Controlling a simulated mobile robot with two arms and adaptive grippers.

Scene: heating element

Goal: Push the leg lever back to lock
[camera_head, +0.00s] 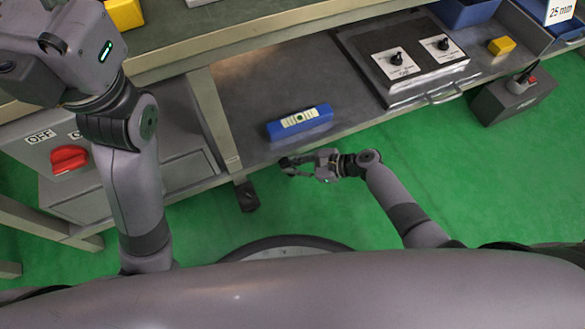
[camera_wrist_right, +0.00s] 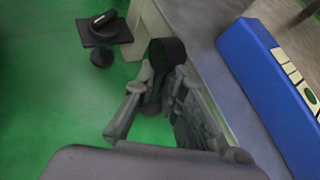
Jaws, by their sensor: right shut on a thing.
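My right gripper (camera_head: 288,164) is at the front edge of the workbench's lower shelf, pointing left. In the right wrist view, its fingers (camera_wrist_right: 163,88) are on either side of a dark lever with a round black end (camera_wrist_right: 166,53), and are shut on it. In the head view, that lever is mostly hidden by the fingers. A bench leg (camera_head: 219,118) ends in a black foot (camera_head: 247,196) to the lower left of the gripper; the foot also shows in the right wrist view (camera_wrist_right: 103,30). My left arm rises at the left; its gripper fingers cannot be seen.
A blue box-shaped tool (camera_head: 299,123) lies on the shelf just beyond the right gripper. A plate with two knobs (camera_head: 400,62) sits farther right. A red switch knob (camera_head: 69,158) is at the left. A grey box (camera_head: 512,97) stands at the right.

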